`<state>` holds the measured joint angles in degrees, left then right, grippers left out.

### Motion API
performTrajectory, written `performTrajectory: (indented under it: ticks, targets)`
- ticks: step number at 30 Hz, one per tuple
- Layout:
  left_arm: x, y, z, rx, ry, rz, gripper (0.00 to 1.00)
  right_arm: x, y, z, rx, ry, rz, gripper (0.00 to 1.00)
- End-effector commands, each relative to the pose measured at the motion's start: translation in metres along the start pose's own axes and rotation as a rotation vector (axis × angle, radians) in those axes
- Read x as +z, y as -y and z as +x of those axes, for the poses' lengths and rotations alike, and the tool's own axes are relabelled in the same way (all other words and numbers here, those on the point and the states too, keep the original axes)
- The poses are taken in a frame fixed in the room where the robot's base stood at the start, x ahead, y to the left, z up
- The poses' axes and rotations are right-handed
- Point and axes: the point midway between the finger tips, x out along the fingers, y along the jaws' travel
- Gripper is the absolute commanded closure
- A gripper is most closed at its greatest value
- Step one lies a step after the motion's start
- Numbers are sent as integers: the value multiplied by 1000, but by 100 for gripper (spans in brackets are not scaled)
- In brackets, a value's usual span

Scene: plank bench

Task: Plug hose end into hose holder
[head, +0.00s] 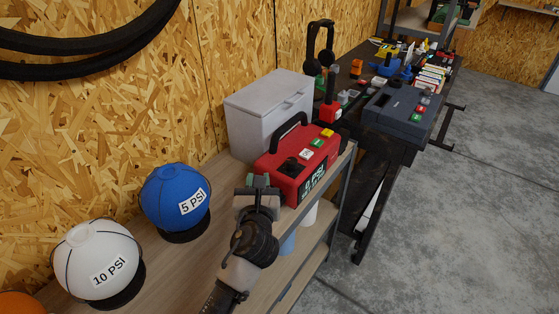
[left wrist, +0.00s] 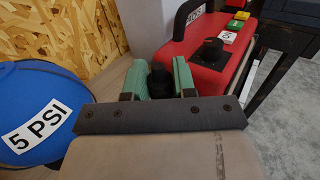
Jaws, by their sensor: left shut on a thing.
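I cannot clearly make out the hose holder. My right gripper is in neither view.
A blue ball (head: 172,190) marked 5 PSI and a white ball (head: 85,250) marked 10 PSI stand on the wooden bench to the left. A grey bin (head: 262,112) stands behind the red box. A dark, cluttered table (head: 385,150) lies beyond. Open floor is at right.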

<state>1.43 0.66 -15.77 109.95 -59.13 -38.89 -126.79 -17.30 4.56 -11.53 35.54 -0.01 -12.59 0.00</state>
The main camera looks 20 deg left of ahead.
Motion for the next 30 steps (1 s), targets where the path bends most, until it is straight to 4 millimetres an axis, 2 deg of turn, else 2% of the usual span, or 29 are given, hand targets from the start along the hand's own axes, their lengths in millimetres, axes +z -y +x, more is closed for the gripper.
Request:
performTrajectory:
  ticks: [1,3,9,20,27,30]
  targets:
    - [7,9,15,20,0,-8,100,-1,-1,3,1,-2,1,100]
    - [15,18,29,42,-6,-12,100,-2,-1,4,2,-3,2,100]
    - [28,32,49,73,-19,-16,100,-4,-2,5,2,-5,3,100]
    - [29,33,50,75,-20,-16,100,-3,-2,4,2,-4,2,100]
    - [34,33,49,72,-22,-14,100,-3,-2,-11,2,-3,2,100]
    - [16,33,49,73,-22,-14,100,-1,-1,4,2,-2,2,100]
